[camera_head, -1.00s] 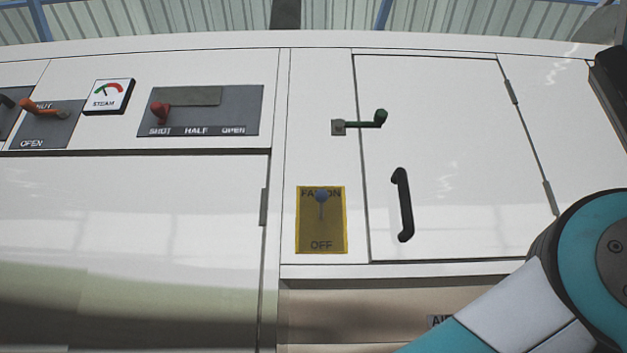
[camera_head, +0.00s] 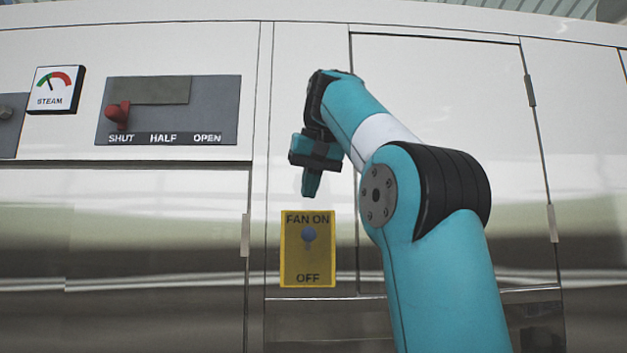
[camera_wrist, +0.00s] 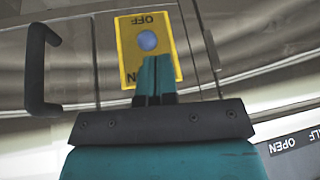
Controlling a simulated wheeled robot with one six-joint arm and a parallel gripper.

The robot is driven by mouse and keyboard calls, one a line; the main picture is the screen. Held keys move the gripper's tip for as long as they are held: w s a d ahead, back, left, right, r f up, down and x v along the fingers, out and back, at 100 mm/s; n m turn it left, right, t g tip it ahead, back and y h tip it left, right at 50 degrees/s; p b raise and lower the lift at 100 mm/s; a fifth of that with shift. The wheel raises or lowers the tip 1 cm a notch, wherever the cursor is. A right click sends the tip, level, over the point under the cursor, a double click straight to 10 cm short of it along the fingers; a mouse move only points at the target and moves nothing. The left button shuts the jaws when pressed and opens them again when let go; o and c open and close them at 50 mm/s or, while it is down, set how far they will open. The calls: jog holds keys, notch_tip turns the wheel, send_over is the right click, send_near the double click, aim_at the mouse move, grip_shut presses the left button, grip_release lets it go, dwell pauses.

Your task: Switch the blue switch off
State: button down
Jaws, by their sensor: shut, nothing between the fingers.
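The blue switch (camera_head: 309,235) is a round-ended lever on a yellow plate (camera_head: 291,262) marked FAN ON at the top and OFF at the bottom. Its knob shows in the upper part of the plate, nearer FAN ON. My gripper (camera_head: 310,192) is shut and empty, pointing down just above the plate in the head view. In the wrist view the picture is upside down: the blue knob (camera_wrist: 147,41) lies just beyond my shut fingertips (camera_wrist: 157,62), and the fingers cover part of the FAN ON end. I cannot tell whether they touch.
To the left are a panel with a red lever (camera_head: 119,113) marked SHUT, HALF, OPEN, and a steam gauge (camera_head: 54,90).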

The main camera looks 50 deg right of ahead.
jog(key=s+d+r+m+p, duration=0.1)
jog(key=s+r, duration=0.2)
jog(key=r, duration=0.3)
jog(key=shift+s+d+r+m, duration=0.15)
jog(key=shift+d+r+m, duration=0.1)
jog(key=shift+d+m, duration=0.15)
jog(key=shift+f, duration=0.1)
